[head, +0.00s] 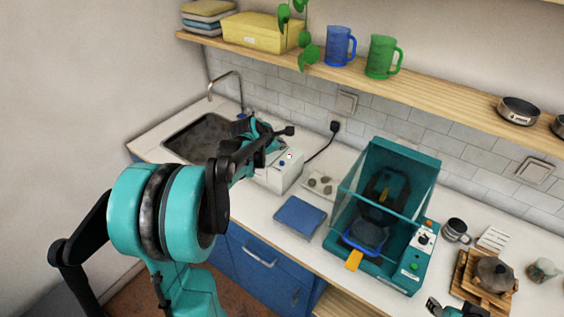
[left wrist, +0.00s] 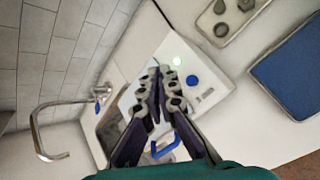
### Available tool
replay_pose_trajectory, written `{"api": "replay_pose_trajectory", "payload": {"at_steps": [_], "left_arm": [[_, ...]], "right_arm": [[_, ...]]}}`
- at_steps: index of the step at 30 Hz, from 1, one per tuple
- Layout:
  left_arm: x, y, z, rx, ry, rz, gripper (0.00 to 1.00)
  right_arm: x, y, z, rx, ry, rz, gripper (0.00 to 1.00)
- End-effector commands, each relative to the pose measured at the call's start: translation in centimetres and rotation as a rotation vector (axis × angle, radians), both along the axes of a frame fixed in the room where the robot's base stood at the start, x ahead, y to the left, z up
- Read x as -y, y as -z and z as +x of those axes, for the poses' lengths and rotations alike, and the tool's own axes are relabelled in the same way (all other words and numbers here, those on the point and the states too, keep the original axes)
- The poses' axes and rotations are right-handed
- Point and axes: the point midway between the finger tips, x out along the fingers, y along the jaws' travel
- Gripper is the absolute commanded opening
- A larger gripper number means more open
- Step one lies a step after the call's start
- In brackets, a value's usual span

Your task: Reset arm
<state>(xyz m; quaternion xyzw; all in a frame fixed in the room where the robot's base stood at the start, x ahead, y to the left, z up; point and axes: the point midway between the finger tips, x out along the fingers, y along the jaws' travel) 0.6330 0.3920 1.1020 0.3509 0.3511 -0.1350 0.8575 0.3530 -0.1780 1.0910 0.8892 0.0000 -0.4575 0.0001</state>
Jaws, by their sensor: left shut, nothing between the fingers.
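My left gripper (head: 286,131) is at the end of the arm reaching in from the left, above the counter between the sink and the white box. In the left wrist view its dark fingers (left wrist: 163,78) are together, with nothing between them. The white box (head: 284,172), with a cord to the wall socket, stands just below it; its blue knob (left wrist: 192,81) shows in the left wrist view. My right gripper (head: 455,309) shows only partly at the bottom right edge; its fingers are too cut off to read.
The sink (head: 200,137) with its tap (head: 226,76) lies at the left. A small tray (head: 331,193) of grey pieces and a blue board (head: 300,216) lie right of the white box. A teal machine (head: 418,268) with a clear hood stands beyond. A shelf (head: 440,101) runs above.

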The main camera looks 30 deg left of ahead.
Motion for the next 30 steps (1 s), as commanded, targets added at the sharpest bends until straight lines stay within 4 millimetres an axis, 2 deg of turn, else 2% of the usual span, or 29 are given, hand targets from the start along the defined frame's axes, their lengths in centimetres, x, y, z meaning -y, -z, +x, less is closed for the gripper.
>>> {"api": "replay_pose_trajectory", "payload": {"at_steps": [13, 17, 20, 23, 27, 30], "left_arm": [[0.1, 0.0, 0.0, 0.0, 0.002, 0.002, 0.0], [1.6, -0.4, -0.9, -0.01, 0.072, 0.063, 0.0], [4.8, -0.9, -3.1, -0.032, 0.228, 0.203, 0.0], [8.9, -1.2, -6.7, -0.059, 0.459, 0.406, 0.0], [14.1, -0.7, -12.5, -0.089, 0.816, 0.714, 0.0], [16.9, 0.3, -16.8, -0.101, 1.073, 0.931, 0.0]], "right_arm": [[0.0, 0.0, 0.0, 0.0, 0.0, 0.0, 0.4], [0.0, 0.3, 0.0, 0.0, 0.0, 0.0, 0.4], [0.0, 0.8, 0.0, 0.0, 0.0, 0.0, 0.4], [0.0, 1.6, 0.0, 0.0, 0.0, 0.0, 0.4], [0.0, 2.6, 0.0, 0.0, 0.0, 0.0, 0.4], [0.0, 3.3, 0.0, 0.0, 0.0, 0.0, 0.4]]}}
